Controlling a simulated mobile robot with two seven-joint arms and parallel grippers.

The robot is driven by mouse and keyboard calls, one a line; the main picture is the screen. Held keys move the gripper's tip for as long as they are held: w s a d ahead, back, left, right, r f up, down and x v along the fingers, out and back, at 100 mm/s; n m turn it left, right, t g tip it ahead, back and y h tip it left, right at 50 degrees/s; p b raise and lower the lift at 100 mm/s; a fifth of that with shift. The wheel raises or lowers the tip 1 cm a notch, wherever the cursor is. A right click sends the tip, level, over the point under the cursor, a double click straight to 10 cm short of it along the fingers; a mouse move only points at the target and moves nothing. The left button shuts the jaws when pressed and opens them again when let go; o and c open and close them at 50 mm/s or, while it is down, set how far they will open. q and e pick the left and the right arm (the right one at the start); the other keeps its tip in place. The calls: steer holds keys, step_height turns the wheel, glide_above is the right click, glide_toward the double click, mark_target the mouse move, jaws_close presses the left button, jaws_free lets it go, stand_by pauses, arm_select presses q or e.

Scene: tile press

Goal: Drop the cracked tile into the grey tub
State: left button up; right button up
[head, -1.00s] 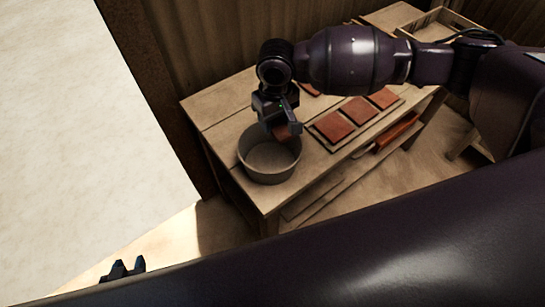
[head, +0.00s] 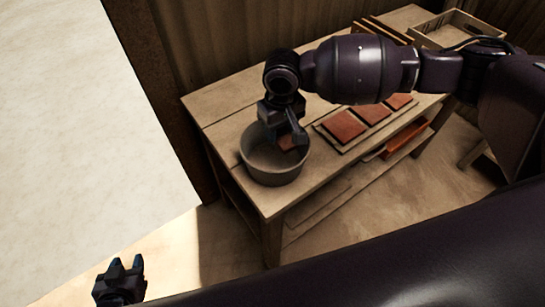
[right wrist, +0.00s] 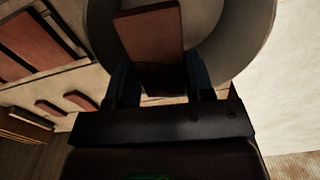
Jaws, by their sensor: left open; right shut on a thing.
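The grey tub (head: 256,170) stands on the near left end of the wooden bench. My right gripper (head: 296,140) is over the tub's right side, shut on a reddish-brown tile (head: 288,144). In the right wrist view the tile (right wrist: 150,35) sticks out between the fingers, with the tub (right wrist: 235,40) around and beyond it. I cannot make out a crack on the held tile. Part of the tile is hidden by the gripper. My left gripper (head: 124,268) is open and empty at the lower left, away from the bench.
Several other red tiles (head: 344,125) lie on a wooden board to the right of the tub. An orange-red object (head: 407,140) sits on the shelf below. A wooden tray (head: 445,30) stands at the far end. The bench's left back corner (head: 225,98) is bare.

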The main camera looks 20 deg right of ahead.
arm_select(q)
steer(key=shift+s+f, duration=0.1)
steer(key=shift+f, duration=0.3)
arm_select(e)
steer(key=shift+f, duration=0.1)
steer(key=o, duration=0.6)
arm_select(q)
steer(key=shift+s+f, duration=0.15)
steer(key=shift+s, duration=0.15)
arm_select(e)
steer(key=o, duration=0.4)
steer(key=shift+o, duration=0.2)
arm_select(q)
steer(key=shift+w+r+p, duration=0.35)
steer(key=shift+r+p, duration=0.05)
steer(key=shift+r, duration=0.35)
arm_select(e)
step_height(320, 180, up, 11)
arm_select(q)
steer(key=shift+s+f, duration=0.1)
steer(key=shift+s, duration=0.1)
arm_select(e)
steer(key=shift+f, duration=0.1)
